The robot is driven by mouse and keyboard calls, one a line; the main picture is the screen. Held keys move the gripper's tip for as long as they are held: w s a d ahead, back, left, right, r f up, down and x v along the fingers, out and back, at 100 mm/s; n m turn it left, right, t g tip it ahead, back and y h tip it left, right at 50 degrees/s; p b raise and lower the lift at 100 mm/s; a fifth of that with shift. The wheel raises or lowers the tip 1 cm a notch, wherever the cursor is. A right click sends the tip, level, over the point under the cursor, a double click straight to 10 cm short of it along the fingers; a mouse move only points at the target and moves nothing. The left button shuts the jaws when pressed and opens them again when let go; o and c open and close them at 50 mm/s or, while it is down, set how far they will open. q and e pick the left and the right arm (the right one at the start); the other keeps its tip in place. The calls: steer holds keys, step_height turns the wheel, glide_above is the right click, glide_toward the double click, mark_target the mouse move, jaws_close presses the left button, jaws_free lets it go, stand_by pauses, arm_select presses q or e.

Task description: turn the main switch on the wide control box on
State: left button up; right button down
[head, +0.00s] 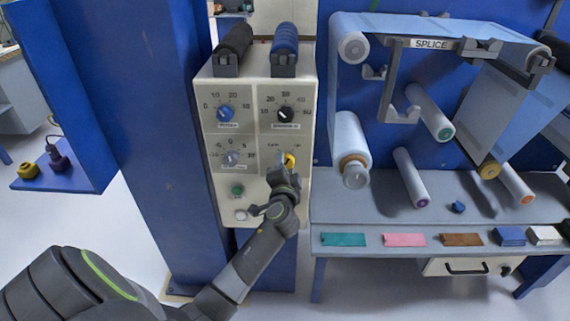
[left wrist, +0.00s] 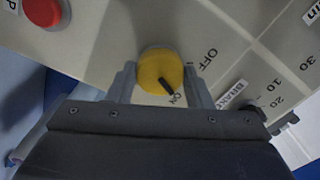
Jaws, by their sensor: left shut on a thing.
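The wide control box (head: 218,180) is cream-white and stands upright against a blue column in the head view. Its main switch, a yellow round knob (head: 291,160), is at the lower right of the panel and partly hidden by my gripper. In the left wrist view the yellow knob (left wrist: 158,68) shows between my two fingers. My right gripper is out of view.
A blue dial (head: 226,113), a black dial (head: 286,114) and a grey dial (head: 232,158) are on the panel. A green button (head: 237,190) is left of my gripper. A red button (left wrist: 43,10) shows in the left wrist view. A splice bench (head: 400,221) with rollers stands at the right.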

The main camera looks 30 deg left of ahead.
arm_select(q)
steer(key=shift+r+m, duration=0.1)
steer(key=shift+m, duration=0.8)
steer(key=o, duration=1)
steer(key=shift+f, duration=0.2)
